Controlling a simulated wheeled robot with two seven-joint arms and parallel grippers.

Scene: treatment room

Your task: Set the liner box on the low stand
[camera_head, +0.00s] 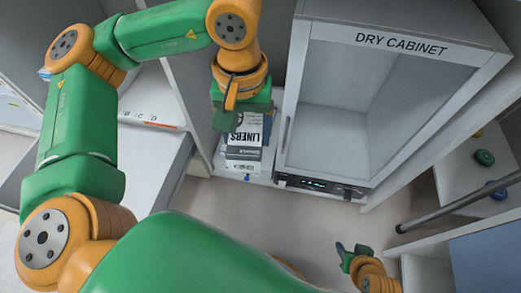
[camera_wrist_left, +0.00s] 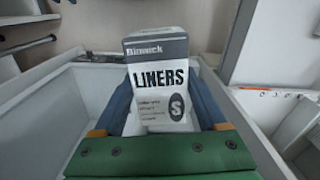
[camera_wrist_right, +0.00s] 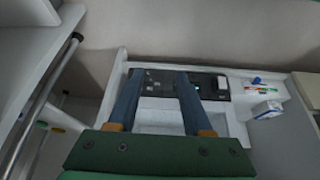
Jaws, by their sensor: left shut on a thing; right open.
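The liner box (camera_head: 246,130) is a white and grey carton marked LINERS. My left gripper (camera_head: 240,108) is shut on it. In the left wrist view the liner box (camera_wrist_left: 158,85) stands upright between the two blue fingers of my left gripper (camera_wrist_left: 160,105). In the head view its lower end is at a low white surface (camera_head: 262,179), perhaps the low stand, left of the dry cabinet. I cannot tell whether they touch. My right gripper (camera_head: 354,250) is open and empty, low at the right; its spread fingers show in the right wrist view (camera_wrist_right: 158,78).
The dry cabinet (camera_head: 362,95) stands right of the box, with a dark control panel (camera_head: 320,185). A labelled white counter (camera_head: 150,122) is at left. A grey rail (camera_head: 460,203) and a shelf with small round items (camera_head: 484,157) are at right. The floor (camera_head: 230,205) ahead is clear.

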